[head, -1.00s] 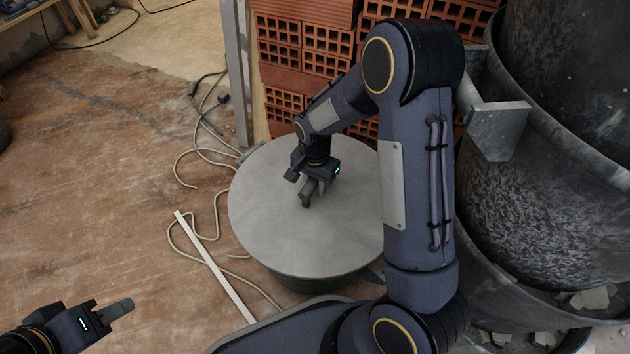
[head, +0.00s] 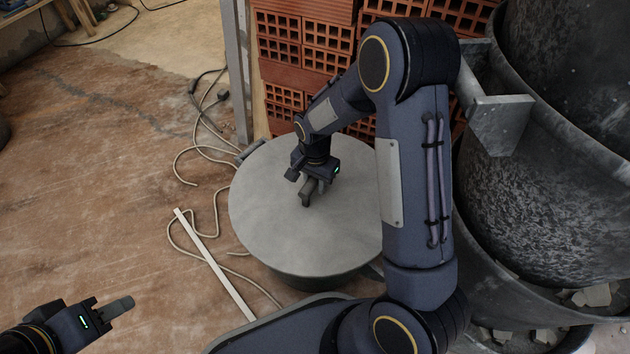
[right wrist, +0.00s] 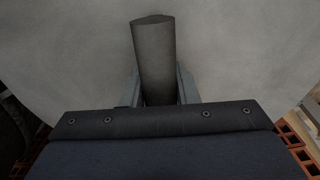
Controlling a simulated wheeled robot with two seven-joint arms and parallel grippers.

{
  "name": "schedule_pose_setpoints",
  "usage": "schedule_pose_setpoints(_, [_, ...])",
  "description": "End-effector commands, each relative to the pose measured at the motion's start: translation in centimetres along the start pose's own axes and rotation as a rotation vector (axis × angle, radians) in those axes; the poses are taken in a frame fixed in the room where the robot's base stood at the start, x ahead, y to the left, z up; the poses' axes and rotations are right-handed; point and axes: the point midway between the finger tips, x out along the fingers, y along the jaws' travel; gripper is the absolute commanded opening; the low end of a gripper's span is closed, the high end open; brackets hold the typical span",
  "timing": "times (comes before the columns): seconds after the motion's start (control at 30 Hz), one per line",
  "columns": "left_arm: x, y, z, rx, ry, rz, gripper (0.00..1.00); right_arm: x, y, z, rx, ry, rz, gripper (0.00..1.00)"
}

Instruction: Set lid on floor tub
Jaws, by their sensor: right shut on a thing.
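The round grey lid (head: 270,215) lies over the dark floor tub (head: 310,281) and covers its mouth. It looks level, and only a strip of the tub's wall shows below its front edge. My right arm hides the lid's right side. My right gripper (head: 310,192) is over the lid's middle, shut on the lid's handle. In the right wrist view the handle (right wrist: 154,55) stands between the fingers, with the lid's grey top (right wrist: 70,50) behind it. My left gripper (head: 122,306) is at the lower left, away from the lid; its finger gap does not show clearly.
Stacked red hollow bricks (head: 305,45) stand right behind the tub. Large grey buckets (head: 560,200) with rubble are on the right. A white strip (head: 215,268) and loose cables (head: 205,150) lie on the floor left of the tub. The left floor is mostly clear.

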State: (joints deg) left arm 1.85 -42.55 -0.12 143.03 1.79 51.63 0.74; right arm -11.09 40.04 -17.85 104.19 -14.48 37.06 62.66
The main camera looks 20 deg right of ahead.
Motion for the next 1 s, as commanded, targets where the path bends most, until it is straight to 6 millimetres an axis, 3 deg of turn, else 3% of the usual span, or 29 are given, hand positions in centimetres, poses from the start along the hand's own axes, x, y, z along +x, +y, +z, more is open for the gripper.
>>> schedule_pose_setpoints(0.23, [0.5, -0.2, 0.2, 0.000, 0.000, 0.000, 0.36, 0.8, 0.0, 0.0, 0.000, 0.000, -0.001, 0.00])
schedule_pose_setpoints(0.27, [0.4, -0.2, 0.2, 0.000, 0.000, 0.000, 0.36, 0.7, 0.0, 0.0, 0.000, 0.001, -0.001, 0.30])
schedule_pose_setpoints(0.43, [0.4, -0.2, 0.2, 0.000, 0.000, 0.000, 0.36, 0.7, 0.0, 0.0, 0.000, 0.000, -0.001, 0.52])
schedule_pose_setpoints(0.77, [0.1, -0.1, 0.1, 0.000, 0.000, 0.000, 0.36, 0.3, 0.0, 0.0, 0.000, 0.000, 0.000, 0.52])
schedule_pose_setpoints(1.0, [-1.7, 0.8, -0.8, 0.000, 0.000, 0.000, 0.36, -3.8, -0.1, 0.0, 0.001, 0.001, -0.003, 0.52])
